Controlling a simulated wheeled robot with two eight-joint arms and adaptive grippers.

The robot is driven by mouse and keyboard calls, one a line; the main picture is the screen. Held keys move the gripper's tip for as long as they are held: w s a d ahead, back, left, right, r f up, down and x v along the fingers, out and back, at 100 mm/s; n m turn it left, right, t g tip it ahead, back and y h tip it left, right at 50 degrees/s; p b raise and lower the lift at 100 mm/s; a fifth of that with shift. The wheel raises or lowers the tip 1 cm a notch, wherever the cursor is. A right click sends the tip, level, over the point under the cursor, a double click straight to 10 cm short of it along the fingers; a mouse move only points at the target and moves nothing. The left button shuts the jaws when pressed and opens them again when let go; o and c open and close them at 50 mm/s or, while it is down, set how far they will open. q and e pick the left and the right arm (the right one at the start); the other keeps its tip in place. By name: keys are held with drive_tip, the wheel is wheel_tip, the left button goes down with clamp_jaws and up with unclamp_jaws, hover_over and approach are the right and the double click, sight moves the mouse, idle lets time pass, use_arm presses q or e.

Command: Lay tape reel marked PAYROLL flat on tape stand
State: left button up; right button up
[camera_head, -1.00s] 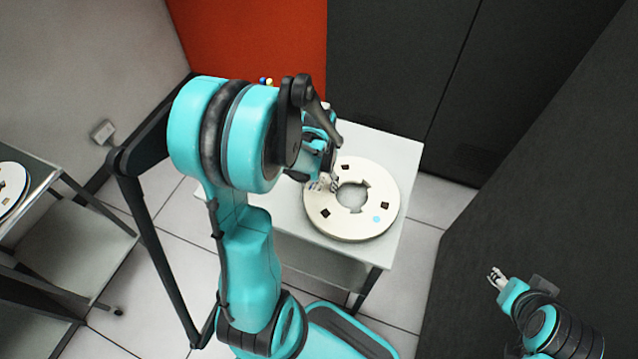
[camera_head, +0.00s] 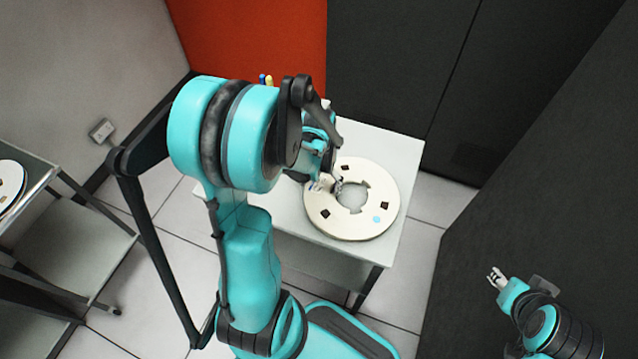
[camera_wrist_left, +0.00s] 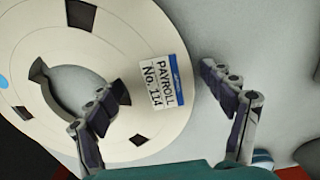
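The cream tape reel (camera_head: 370,222) lies flat on a white table (camera_head: 398,150); I cannot tell whether this table is the tape stand. Its label, PAYROLL No. 114, shows in the left wrist view (camera_wrist_left: 160,82). My left gripper (camera_head: 327,186) is open at the reel's left side. In the left wrist view, one finger of this gripper (camera_wrist_left: 165,95) is over the hub-hole side and the other is outside the rim, with the label between them. Whether the fingers touch the reel is unclear. My right gripper (camera_head: 495,277) is empty, fingers apart, at lower right.
Another reel (camera_head: 9,180) lies on a cart (camera_head: 40,172) at the left edge. Blue and yellow items (camera_head: 266,81) stand at the table's back, partly hidden by my left arm. Dark cabinets (camera_head: 400,75) close in the back and right.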

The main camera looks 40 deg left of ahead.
use_arm(q)
drive_tip(key=shift+r, duration=0.1)
drive_tip(key=shift+r+p, duration=0.35)
drive_tip(key=shift+p, duration=0.05)
wheel_tip(320, 180, up, 11)
drive_tip(key=p, duration=0.5)
drive_tip(key=s+d+r+m+t, duration=0.1)
drive_tip(key=s+d+r+t, duration=0.1)
drive_tip(key=d, duration=0.5)
drive_tip(key=s+d+r+m+t, duration=0.1)
drive_tip(key=s+d+r+t, duration=0.1)
drive_tip(key=d+r+t, duration=0.3)
drive_tip(key=shift+s+d+r+m, duration=0.4)
drive_tip(key=shift+d+r, duration=0.45)
drive_tip(key=shift+r, duration=0.3)
